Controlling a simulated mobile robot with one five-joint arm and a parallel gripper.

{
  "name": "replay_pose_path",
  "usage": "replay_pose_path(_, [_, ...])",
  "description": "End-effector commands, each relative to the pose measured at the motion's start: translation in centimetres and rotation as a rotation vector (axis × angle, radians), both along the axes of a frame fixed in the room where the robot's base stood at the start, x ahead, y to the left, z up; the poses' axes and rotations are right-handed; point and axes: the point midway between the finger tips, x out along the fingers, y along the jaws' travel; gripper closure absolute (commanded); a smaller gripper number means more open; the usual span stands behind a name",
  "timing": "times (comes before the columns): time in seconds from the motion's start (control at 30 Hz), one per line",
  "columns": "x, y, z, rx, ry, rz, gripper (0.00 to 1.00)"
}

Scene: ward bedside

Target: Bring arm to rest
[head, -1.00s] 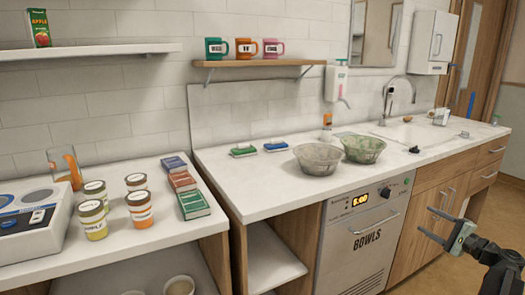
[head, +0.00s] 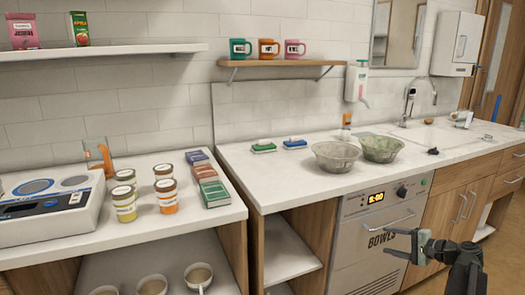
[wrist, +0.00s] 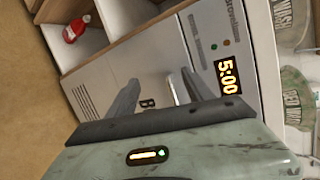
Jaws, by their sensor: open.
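In the wrist view the open fingers (wrist: 150,95) point toward the front of the same machine, whose display reads 5:00. Whether the fingers touch the machine cannot be told, but they appear clear of it.
Floor shows at the lower right.

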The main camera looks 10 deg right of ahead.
Motion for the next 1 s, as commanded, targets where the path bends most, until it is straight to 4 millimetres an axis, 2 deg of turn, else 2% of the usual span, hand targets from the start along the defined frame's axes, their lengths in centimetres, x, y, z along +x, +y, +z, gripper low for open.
replay_pose_path(0.03, [0.7,3.2,-1.1,-0.04,0.035,0.055,0.4])
replay_pose_path(0.07, [1.0,5.2,-1.9,-0.07,0.061,0.091,0.4])
replay_pose_path(0.17, [1.6,12.9,-5.3,-0.206,0.158,0.244,0.4])
replay_pose_path(0.2, [1.5,16.3,-6.7,-0.273,0.199,0.317,0.4])
replay_pose_path(0.27, [0.9,21.1,-8.9,-0.383,0.26,0.43,0.4])
replay_pose_path(0.3, [0.1,24.1,-10.2,-0.459,0.299,0.509,0.4])
replay_pose_path(0.4, [-2.1,29.9,-12.8,-0.65,0.379,0.683,0.4])
replay_pose_path(0.5, [-4.2,33.7,-14.4,-0.812,0.435,0.821,0.4])
replay_pose_path(0.6, [-6.1,36.3,-15.3,-0.954,0.474,0.933,0.4])
replay_pose_path(0.8, [-9.4,40.0,-15.7,-1.218,0.526,1.111,0.4])
replay_pose_path(0.83, [-9.0,39.6,-13.6,-1.206,0.527,1.1,0.4])
replay_pose_path(1.0, [-8.8,39.4,-8.6,-1.2,0.528,1.094,0.4])
